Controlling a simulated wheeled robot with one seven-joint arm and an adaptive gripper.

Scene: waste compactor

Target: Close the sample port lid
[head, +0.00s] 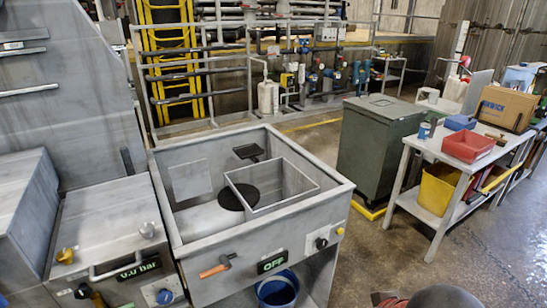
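No part is labelled as the sample port lid, and I cannot tell for sure which it is. In the head view, a grey open-topped metal station (210,253) stands at centre-left. Inside it are a black round disc (238,196), partly behind a raised rectangular metal frame (281,203), and a small dark flat plate (249,152) by the back wall. My gripper's fingers are not visible.
A blue bucket (278,290) sits under the station, below an "OFF" display. A dark green bin (376,150) stands behind right. A workbench (425,158) holds a red tray (468,147) and cardboard box (506,107). Open floor lies between station and bench.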

